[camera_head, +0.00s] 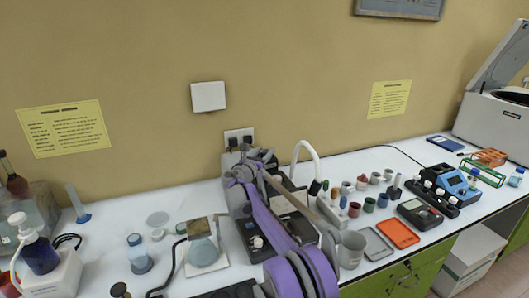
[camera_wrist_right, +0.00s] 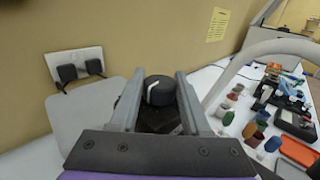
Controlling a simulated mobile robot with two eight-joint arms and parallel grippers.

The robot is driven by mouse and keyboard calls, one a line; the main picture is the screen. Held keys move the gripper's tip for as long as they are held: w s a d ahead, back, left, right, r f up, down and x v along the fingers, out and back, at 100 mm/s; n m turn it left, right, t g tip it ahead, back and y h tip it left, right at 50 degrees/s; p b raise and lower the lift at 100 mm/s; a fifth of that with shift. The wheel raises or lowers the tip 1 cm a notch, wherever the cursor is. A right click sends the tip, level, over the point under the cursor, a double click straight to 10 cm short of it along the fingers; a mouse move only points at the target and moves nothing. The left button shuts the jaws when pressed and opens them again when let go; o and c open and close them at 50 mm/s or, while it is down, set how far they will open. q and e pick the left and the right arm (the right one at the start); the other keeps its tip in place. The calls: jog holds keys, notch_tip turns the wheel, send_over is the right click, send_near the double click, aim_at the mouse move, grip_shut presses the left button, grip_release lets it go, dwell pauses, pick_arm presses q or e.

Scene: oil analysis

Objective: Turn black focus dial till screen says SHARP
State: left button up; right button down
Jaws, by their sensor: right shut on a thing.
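The black focus dial (camera_wrist_right: 160,88) is round with a white pointer line. In the right wrist view it sits between the two grey fingers of my right gripper (camera_wrist_right: 160,80), which is shut on it. In the head view my purple right arm reaches up from the bottom to the grey instrument, with the right gripper (camera_head: 250,160) at its top; the dial is largely hidden there. I cannot make out a screen or the word SHARP in either view. My left gripper is not in view.
A white curved tube (camera_head: 306,147) rises just right of the gripper. Several small cups, an orange tray (camera_head: 398,233) and a dark meter (camera_head: 420,214) stand to the right. A flask (camera_head: 202,246) and a pump bottle (camera_head: 38,250) stand to the left. A wall socket (camera_head: 239,137) is behind.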

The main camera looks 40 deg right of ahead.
jog(key=shift+w+a+r+m+g+h, duration=0.15)
jog(key=shift+m+g+h, duration=0.15)
jog(key=shift+m+g, duration=0.25)
jog(key=m+g+p, duration=0.1)
jog(key=m+g, duration=0.1)
jog(key=g, duration=0.1)
jog(key=m+g+h+p, duration=0.1)
jog(key=m+g+p, duration=0.1)
jog(key=g, duration=0.1)
jog(key=shift+g, duration=0.35)
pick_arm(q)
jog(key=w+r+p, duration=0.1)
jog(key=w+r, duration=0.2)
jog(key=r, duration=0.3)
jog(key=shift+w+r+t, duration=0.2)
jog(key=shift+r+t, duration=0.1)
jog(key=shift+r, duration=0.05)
pick_arm(e)
jog(key=shift+m+g, duration=0.95)
jog(key=shift+g, duration=0.55)
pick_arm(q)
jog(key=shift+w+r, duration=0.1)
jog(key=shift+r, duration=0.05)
pick_arm(e)
jog(key=shift+m+g, duration=0.3)
jog(key=shift+g, duration=0.1)
jog(key=shift+c, duration=1.8)
grip_release()
